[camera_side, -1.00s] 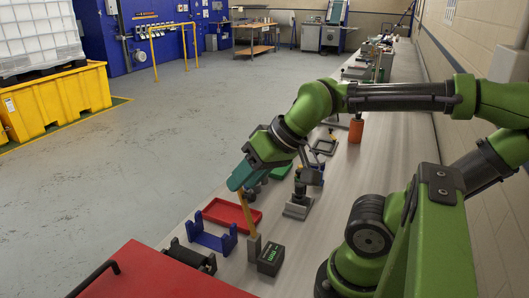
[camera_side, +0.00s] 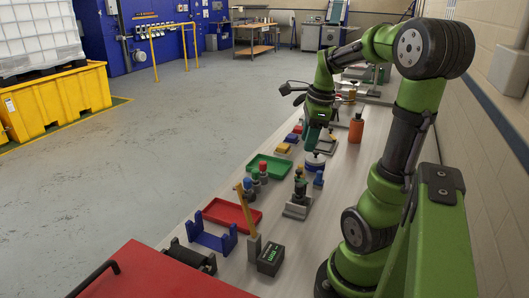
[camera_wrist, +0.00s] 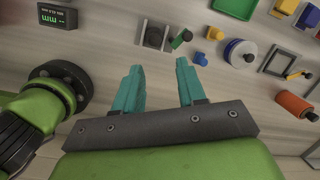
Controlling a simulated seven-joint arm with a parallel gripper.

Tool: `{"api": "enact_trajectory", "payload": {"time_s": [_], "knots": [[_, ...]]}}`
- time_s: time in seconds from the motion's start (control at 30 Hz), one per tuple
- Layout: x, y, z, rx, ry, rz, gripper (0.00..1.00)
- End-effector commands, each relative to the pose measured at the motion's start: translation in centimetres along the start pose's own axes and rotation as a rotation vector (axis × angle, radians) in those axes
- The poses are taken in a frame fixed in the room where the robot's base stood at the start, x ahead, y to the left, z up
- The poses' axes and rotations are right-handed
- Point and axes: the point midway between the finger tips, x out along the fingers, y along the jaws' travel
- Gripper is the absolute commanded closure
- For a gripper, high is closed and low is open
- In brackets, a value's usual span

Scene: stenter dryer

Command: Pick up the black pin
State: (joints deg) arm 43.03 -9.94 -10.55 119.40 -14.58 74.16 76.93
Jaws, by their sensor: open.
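My gripper (camera_wrist: 158,72) is open and empty, its two teal fingers apart above the pale bench in the wrist view. In the side view my gripper (camera_side: 311,140) points down near a white and blue disc (camera_side: 314,161). The disc shows a small black knob in the wrist view (camera_wrist: 248,57); I cannot tell for sure that this is the black pin. A grey fixture (camera_wrist: 153,37) with a dark opening lies ahead of the fingers. A green peg (camera_wrist: 181,38), a blue peg (camera_wrist: 200,59) and a yellow peg (camera_wrist: 215,33) stand near it.
A green tray (camera_side: 262,159), a red tray (camera_side: 230,206), a blue stand (camera_side: 210,240) and a black box with a green display (camera_side: 270,260) are on the bench. An orange cylinder (camera_side: 356,130) stands beyond the disc. A black frame (camera_wrist: 285,50) lies right of the disc.

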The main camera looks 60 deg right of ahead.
Motion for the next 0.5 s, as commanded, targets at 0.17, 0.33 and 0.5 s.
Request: {"api": "enact_trajectory", "payload": {"time_s": [0.17,0.33,0.5], "knots": [[-0.8,-0.3,-0.6,0.349,0.021,0.027,0.6],[-0.4,0.0,-0.5,0.463,0.025,0.039,0.6],[2.5,0.3,-0.6,0.468,0.027,0.044,0.6]]}}
